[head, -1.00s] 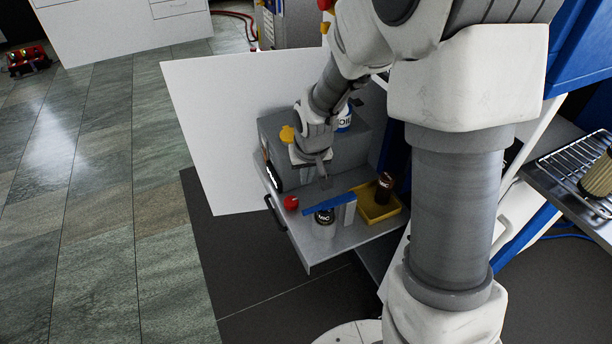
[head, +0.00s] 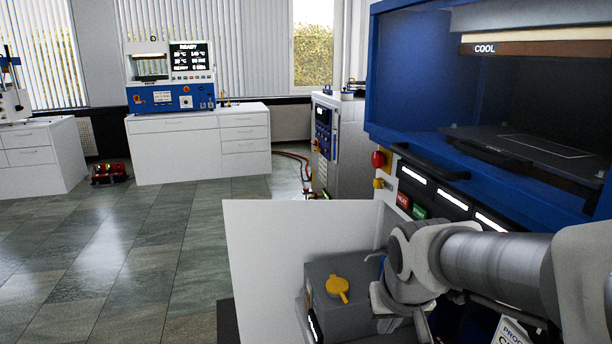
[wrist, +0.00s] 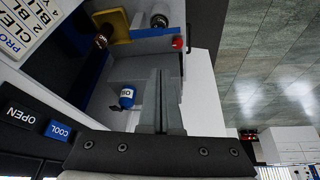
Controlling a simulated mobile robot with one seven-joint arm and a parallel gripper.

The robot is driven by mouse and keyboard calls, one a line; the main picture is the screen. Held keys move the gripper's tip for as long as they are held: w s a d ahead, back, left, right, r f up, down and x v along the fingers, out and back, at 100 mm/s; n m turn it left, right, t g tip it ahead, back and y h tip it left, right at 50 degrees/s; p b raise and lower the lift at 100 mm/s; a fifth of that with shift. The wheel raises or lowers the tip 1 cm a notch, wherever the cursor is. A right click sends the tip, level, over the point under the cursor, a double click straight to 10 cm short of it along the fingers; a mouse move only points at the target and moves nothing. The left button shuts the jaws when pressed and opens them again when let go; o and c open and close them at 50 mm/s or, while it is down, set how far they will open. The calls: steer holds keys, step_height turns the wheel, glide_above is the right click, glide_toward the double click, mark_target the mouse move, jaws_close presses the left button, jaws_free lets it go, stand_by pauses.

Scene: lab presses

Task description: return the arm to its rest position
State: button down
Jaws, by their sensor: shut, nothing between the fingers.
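My arm (head: 480,262) reaches in from the right in the head view, bent in front of the blue press. The fingertips are not clearly visible there. In the wrist view my gripper (wrist: 161,85) has its two grey fingers together, with nothing held. It is above the open drawer area, with a blue bottle with a white label (wrist: 127,97) beside the fingers in the picture. A yellow tray (wrist: 118,24), a dark jar (wrist: 101,41) and a small red object (wrist: 178,42) lie farther off.
The blue press (head: 400,85) stands at right with a dark chamber and a "COOL" display. A white panel (head: 265,255) and a grey box (head: 340,315) with a yellow cap (head: 338,287) are left of my arm. Open tiled floor (head: 150,235) lies at left.

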steer(key=s+r, duration=0.5)
steer(key=s, duration=0.7)
step_height(320, 180, up, 18)
steer(key=p, duration=1.7)
steer(key=shift+w+d+t+p, duration=0.15)
steer(key=shift+d+t+p, duration=0.25)
steer(key=shift+d, duration=0.05)
steer(key=shift+a, duration=0.1)
